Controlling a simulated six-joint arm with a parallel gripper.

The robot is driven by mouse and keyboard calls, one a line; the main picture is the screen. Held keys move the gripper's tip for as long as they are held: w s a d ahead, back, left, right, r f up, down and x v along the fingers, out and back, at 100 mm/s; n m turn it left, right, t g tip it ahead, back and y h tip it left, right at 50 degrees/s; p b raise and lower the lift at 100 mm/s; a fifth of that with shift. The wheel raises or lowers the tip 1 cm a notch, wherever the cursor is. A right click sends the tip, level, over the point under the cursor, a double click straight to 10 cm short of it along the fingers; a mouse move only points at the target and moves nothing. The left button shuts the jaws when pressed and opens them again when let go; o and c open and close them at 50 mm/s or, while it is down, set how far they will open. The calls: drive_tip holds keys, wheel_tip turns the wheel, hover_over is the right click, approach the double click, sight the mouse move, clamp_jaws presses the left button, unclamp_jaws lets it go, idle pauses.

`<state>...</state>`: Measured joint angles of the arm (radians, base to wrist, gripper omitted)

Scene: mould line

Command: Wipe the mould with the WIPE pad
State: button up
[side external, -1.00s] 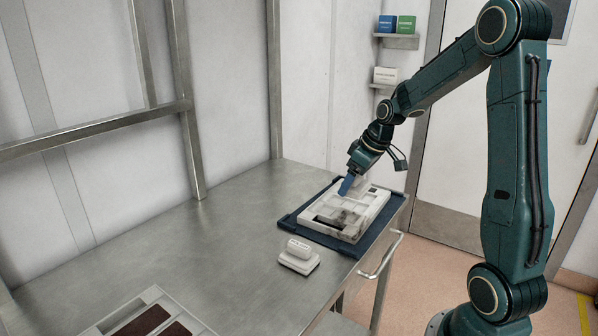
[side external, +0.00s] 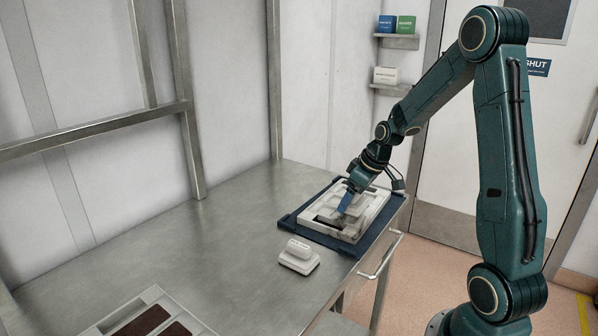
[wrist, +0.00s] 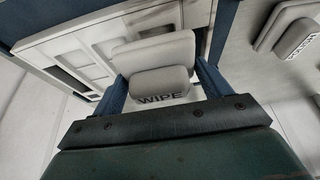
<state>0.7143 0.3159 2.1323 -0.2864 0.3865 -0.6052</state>
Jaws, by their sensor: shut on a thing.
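The pale mould (side external: 372,216) lies on a dark blue mat (side external: 290,222) on the steel bench. The mould also shows in the wrist view (wrist: 75,47). My gripper (side external: 345,203) is over the mould, low down. In the wrist view my gripper (wrist: 160,88) is shut on the handle of the light grey WIPE pad (wrist: 155,50), one finger each side. The pad is at the mould's surface; I cannot tell whether it touches.
A tray with brown inserts (side external: 160,300) is at the front left. A rail (side external: 381,256) runs along the bench edge.

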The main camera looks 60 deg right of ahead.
drive_tip(key=shift+f, duration=0.95)
drive_tip(key=shift+f, duration=0.6)
idle(0.8)
drive_tip(key=shift+d, duration=0.15)
drive_tip(key=shift+d+r, duration=0.1)
drive_tip(key=shift+d, duration=1.3)
drive_tip(key=shift+d, duration=0.15)
drive_tip(key=shift+w+d, duration=0.1)
drive_tip(key=shift+d, duration=1.25)
drive_tip(key=shift+d, duration=0.15)
drive_tip(key=shift+d+f, duration=0.15)
drive_tip(key=shift+d, duration=0.55)
drive_tip(key=shift+d+f, duration=0.15)
drive_tip(key=shift+d, duration=0.5)
